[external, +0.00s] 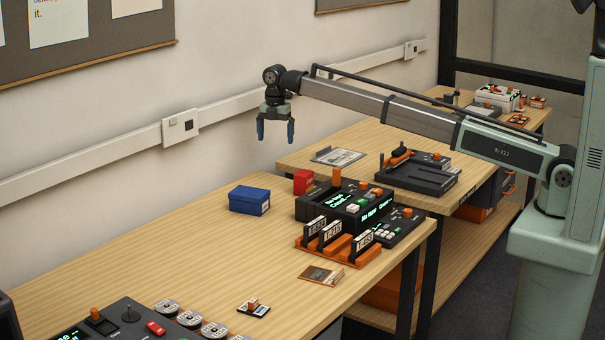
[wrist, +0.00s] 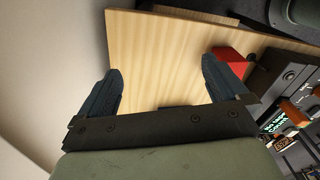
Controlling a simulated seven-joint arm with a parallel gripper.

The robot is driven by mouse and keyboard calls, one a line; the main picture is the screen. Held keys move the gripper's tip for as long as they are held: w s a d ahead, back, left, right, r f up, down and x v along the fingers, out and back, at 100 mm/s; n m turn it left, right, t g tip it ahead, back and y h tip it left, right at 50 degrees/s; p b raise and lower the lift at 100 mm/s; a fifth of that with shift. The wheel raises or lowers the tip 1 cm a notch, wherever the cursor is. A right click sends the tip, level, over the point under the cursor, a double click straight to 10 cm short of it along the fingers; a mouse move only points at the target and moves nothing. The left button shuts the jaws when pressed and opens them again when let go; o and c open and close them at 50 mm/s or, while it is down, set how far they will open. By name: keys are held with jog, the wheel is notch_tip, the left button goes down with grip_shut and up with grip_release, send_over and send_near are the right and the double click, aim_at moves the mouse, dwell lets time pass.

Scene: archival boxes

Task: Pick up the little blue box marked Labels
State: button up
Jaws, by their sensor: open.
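The little blue box (external: 247,203) sits on the wooden table, left of the red box, in the external view. A small pale label shows on its right end, too small to read. My gripper (external: 276,135) is open and empty, pointing down, well above the table and up and a little right of the blue box in the picture. In the wrist view my gripper's two dark fingers (wrist: 160,68) are spread apart with bare wood between them. The blue box does not show in the wrist view.
The red box (external: 303,181) stands close right of the blue box, and also shows beside the right finger in the wrist view (wrist: 231,62). A dark console (external: 335,208) and orange card holder (external: 330,246) lie further right. The table left of the blue box is clear.

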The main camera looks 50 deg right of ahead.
jog(key=s+a+n, duration=0.2)
jog(key=s+a, duration=0.2)
jog(key=a, duration=1.3)
jog(key=r+m, duration=0.1)
jog(key=m, duration=2)
send_over(249, 192)
jog(key=w, duration=0.1)
notch_tip(249, 192, down, 8)
jog(key=shift+d+f, duration=0.1)
jog(key=shift+d, duration=0.05)
jog(key=shift+s+f, duration=0.25)
jog(key=shift+f, duration=1.1)
jog(key=shift+s+f, duration=0.2)
jog(key=shift+f, duration=1.1)
jog(key=c, duration=1)
